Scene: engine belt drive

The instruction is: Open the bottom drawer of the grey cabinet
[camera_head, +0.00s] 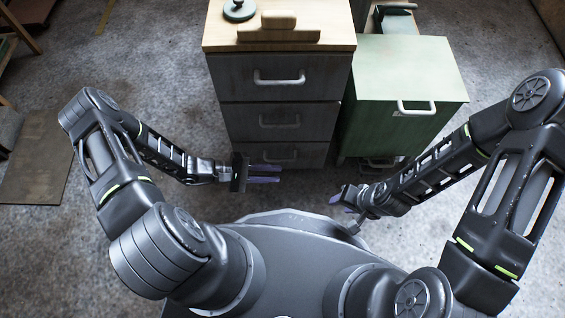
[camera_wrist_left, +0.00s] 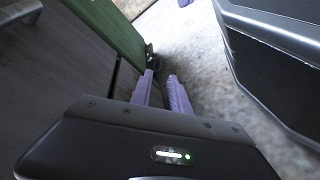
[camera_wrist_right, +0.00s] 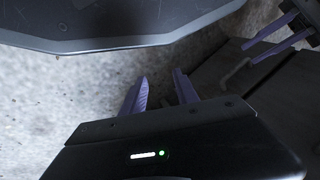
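The grey cabinet (camera_head: 283,92) has a wooden top and three drawers, each with a pale bar handle. The bottom drawer (camera_head: 310,156) is flush with the front, its handle (camera_head: 280,157) partly hidden behind my left gripper. My left gripper (camera_head: 266,174) is just in front of the bottom drawer, low down, fingers apart and empty, pointing right along the front. In the right wrist view its fingers (camera_wrist_right: 277,42) are near a bar handle (camera_wrist_right: 237,75) but not around it. My right gripper (camera_head: 347,196) is open and empty, in front of the cabinet to the right.
A green cabinet (camera_head: 405,68) stands against the right side of the grey one. A wooden block and a round dark object (camera_head: 239,10) rest on the grey cabinet's top (camera_head: 335,30). My base is close in front, leaving a narrow strip of floor.

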